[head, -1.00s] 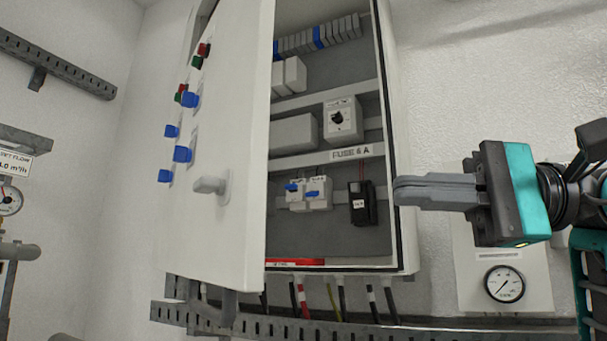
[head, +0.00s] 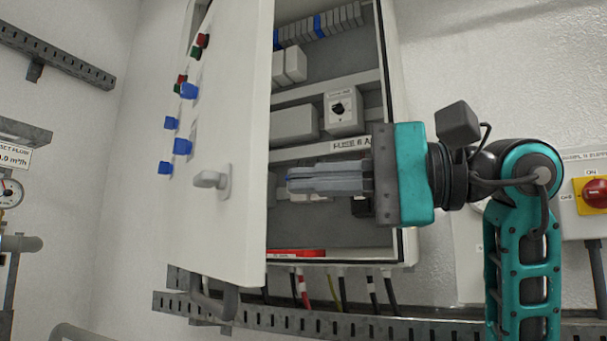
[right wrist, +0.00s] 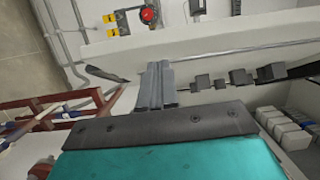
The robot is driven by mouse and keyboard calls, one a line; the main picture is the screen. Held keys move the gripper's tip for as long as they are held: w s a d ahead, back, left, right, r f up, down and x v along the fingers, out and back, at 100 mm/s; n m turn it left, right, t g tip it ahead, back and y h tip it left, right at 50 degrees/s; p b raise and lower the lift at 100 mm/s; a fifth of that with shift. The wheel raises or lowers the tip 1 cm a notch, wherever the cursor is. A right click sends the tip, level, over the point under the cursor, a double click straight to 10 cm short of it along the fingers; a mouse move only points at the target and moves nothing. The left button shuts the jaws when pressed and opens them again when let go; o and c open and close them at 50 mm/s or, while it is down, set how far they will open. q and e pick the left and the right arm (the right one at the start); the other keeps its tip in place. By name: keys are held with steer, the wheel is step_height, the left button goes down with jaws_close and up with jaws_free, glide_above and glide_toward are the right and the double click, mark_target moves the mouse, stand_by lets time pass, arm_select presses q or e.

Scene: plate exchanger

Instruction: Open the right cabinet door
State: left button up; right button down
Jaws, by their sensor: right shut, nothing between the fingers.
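The cabinet door (head: 225,130) stands partly open, swung out to the left, with its free edge toward me. Its light grey handle (head: 212,180) is on the outer face. The open cabinet (head: 399,120) shows its inside to the right of the door. My right gripper (head: 290,181) is shut and empty. It points left across the cabinet opening, fingertips close to the inner side of the door; whether they touch it I cannot tell. The shut fingers also show in the right wrist view (right wrist: 158,70). My left gripper is not in view.
Cables (head: 372,292) hang below, above a slotted rail (head: 275,325). A red switch (head: 594,192) is on the right wall; a gauge (head: 10,193) is at left.

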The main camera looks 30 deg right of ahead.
steer(key=shift+s+a, duration=0.15)
steer(key=shift+a, duration=0.7)
steer(key=w+a+p, duration=0.2)
steer(key=a, duration=3.1)
steer(key=shift+w+p, duration=0.3)
steer(key=shift+p, duration=0.1)
